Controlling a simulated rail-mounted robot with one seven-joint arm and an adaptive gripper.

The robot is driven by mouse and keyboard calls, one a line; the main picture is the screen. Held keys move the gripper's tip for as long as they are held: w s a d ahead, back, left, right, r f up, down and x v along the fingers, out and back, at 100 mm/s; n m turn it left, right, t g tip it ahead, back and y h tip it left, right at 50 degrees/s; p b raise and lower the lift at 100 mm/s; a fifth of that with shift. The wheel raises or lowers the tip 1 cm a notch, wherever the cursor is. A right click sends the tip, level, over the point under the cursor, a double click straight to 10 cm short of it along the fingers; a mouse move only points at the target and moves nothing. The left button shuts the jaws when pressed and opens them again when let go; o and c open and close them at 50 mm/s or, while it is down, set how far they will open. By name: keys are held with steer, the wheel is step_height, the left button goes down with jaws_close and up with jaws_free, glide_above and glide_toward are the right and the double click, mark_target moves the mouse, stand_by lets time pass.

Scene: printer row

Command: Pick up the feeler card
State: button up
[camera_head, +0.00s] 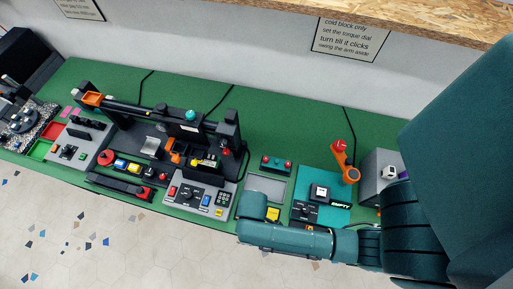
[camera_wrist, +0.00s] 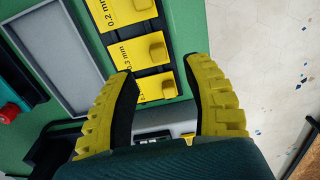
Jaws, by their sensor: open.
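Several yellow feeler cards with raised tabs lie in a row in a black holder (camera_wrist: 180,64). In the wrist view the top card (camera_wrist: 122,12) reads 0.2 mm and the middle card (camera_wrist: 136,50) reads 0.3 mm. A lower card (camera_wrist: 157,87) lies between my fingertips, its label only partly visible. My gripper (camera_wrist: 159,66) is open, with ribbed yellow fingers on either side of the lower part of the row. Nothing is gripped. In the head view one yellow card (camera_head: 273,213) shows beside my teal arm, which hides the others.
A grey tray (camera_head: 265,188) lies beside the card row, with a red-button box (camera_head: 277,163) behind it. A grey control panel (camera_head: 190,195) stands to the left, a teal device (camera_head: 318,203) to the right. The bench's front edge is close to the cards.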

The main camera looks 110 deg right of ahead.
step_height(320, 180, down, 5)
steer(key=shift+s+r, duration=0.1)
steer(key=shift+r, duration=0.1)
steer(key=c, duration=0.9)
jaws_close()
